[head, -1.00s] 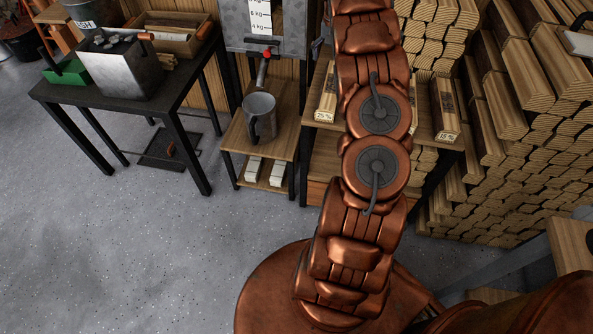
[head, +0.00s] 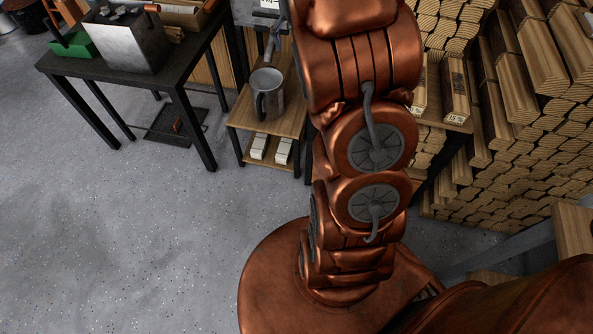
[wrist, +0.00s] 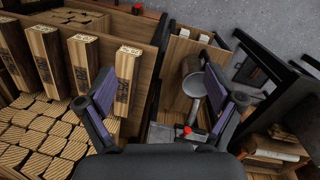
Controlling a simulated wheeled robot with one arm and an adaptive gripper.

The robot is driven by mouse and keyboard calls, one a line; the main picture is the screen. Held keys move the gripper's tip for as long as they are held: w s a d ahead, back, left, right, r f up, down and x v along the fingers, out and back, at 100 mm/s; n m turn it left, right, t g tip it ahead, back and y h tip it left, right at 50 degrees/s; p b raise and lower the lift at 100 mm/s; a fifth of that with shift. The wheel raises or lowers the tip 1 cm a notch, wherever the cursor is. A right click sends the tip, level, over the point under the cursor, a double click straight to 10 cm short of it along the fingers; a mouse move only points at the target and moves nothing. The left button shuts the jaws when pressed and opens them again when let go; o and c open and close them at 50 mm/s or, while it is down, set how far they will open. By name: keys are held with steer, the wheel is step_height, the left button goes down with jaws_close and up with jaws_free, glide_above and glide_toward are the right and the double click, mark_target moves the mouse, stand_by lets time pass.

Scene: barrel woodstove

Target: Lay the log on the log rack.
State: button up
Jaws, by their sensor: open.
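Several squared wooden logs with stamped marks on their sides stand in a row in the wrist view; the nearest to my gripper is one log (wrist: 127,80). Two marked logs, a right one (head: 456,92) and one partly behind my arm (head: 420,92), show in the head view on a wooden shelf (head: 440,120). I cannot tell which log the task means, or which part is the log rack. My gripper (wrist: 160,98) is open, its fingers wide apart with nothing held between them. The left finger overlaps the nearest log in the picture; contact cannot be told. The gripper is outside the head view.
A grey mug (head: 267,93) stands on a small wooden stand (head: 292,120), with pale blocks below. A dark table (head: 135,70) at the left bears a metal box (head: 125,40) and a green box (head: 75,45). Stacked firewood (head: 520,150) fills the right. The floor at the left is clear.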

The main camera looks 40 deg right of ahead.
steer(key=s+a+r+n, duration=0.2)
steer(key=s+a+n, duration=0.1)
steer(key=s+a, duration=1.1)
steer(key=s+a+f+n, duration=0.2)
steer(key=s+a, duration=0.2)
steer(key=s, duration=0.3)
steer(key=s+a+f+n, duration=0.2)
steer(key=s+a, duration=0.2)
steer(key=s, duration=0.3)
steer(key=shift+a+g, duration=0.4)
step_height(320, 180, up, 12)
steer(key=p, duration=1.1)
steer(key=shift+w, duration=0.15)
steer(key=shift+c, duration=0.3)
